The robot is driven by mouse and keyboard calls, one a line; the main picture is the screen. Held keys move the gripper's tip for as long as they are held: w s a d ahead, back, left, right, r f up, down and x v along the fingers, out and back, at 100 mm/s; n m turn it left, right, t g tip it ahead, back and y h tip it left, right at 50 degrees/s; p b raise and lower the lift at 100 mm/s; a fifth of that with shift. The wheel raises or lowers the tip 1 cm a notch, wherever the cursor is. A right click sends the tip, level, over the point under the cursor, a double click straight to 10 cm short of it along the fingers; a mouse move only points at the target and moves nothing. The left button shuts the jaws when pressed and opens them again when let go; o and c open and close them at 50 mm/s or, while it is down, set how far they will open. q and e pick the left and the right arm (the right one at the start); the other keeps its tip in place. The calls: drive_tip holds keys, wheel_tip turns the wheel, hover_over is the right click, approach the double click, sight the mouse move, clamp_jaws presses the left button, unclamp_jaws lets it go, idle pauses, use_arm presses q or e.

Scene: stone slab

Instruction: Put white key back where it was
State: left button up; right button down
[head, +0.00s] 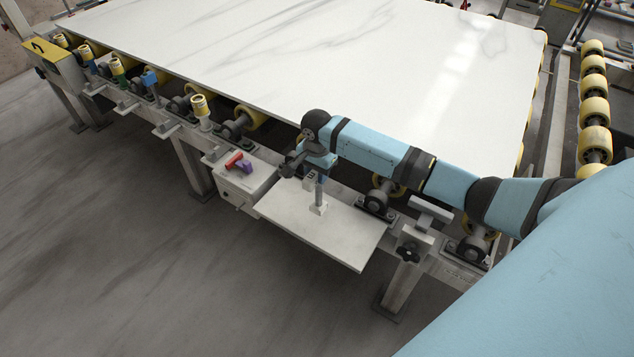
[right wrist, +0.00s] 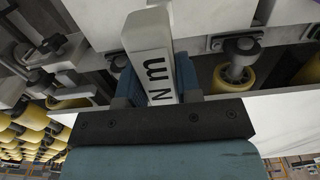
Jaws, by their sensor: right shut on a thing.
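My right gripper (head: 319,198) points down over the small white shelf on the front of the machine frame. In the right wrist view, its two blue fingers (right wrist: 157,82) are shut on the white key (right wrist: 150,42), a pale block with dark letters on its face. In the head view the white key (head: 318,209) shows as a small white end below the gripper. I cannot tell whether it touches the shelf (head: 345,239). My left gripper is not in view.
A red key (head: 234,160) and a purple key (head: 243,167) are on a white box (head: 236,185) left of the shelf. Behind my arm, a large white slab (head: 320,60) rests on yellow rollers. Open floor (head: 120,250) lies in front.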

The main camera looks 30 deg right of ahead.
sight(319, 190)
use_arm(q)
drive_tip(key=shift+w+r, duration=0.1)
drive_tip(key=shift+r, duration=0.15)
use_arm(e)
wheel_tip(319, 190, down, 4)
drive_tip(key=shift+f, duration=0.1)
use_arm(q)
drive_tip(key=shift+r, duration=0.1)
use_arm(e)
drive_tip(key=c, duration=0.8)
unclamp_jaws()
drive_tip(key=shift+f, duration=0.15)
